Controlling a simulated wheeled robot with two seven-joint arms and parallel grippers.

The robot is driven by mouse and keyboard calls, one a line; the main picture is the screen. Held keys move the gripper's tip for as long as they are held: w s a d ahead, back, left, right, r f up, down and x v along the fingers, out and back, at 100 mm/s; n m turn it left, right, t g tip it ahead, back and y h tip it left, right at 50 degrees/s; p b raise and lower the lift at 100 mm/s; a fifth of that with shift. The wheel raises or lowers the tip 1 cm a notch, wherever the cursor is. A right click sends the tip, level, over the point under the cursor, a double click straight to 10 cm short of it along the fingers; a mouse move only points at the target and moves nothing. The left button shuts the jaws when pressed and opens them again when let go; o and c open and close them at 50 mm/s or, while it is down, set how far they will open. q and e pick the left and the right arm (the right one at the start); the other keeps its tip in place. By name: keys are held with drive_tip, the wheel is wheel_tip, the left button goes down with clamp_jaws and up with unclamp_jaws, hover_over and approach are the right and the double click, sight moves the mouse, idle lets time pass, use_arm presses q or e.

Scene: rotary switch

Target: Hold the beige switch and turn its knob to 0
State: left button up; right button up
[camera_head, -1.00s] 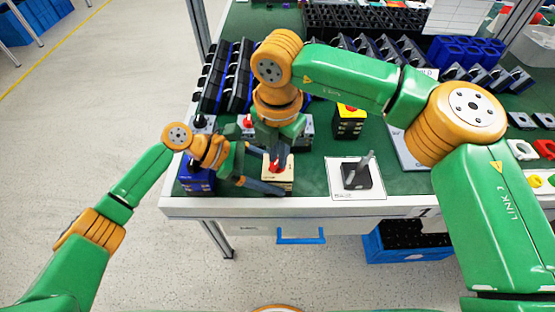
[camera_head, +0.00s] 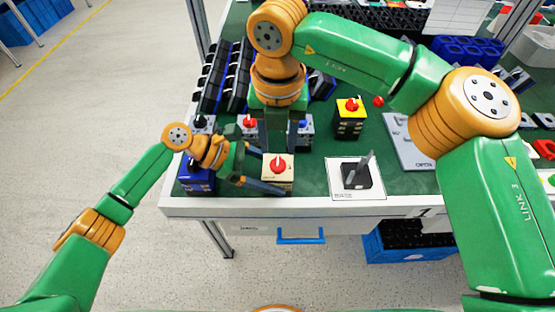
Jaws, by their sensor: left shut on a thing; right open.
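The beige switch (camera_head: 279,182) stands near the front edge of the green table, with a red knob (camera_head: 278,165) on its top. My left gripper (camera_head: 272,172) reaches in from the left and is shut on the beige switch's body, one finger on its near side. My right gripper (camera_head: 277,142) is open and points down, above and slightly behind the knob, apart from it. The knob is in plain view, but any numbers around it are too small to read.
A blue switch box (camera_head: 197,180) stands left. A yellow switch box (camera_head: 350,118) with a red knob stands behind to the right. A black base with a grey lever (camera_head: 357,174) sits on a white sheet at right. More switches stand behind my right gripper.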

idle(0.3)
use_arm(q)
drive_tip(key=o, duration=1.2)
drive_tip(key=v, duration=1.2)
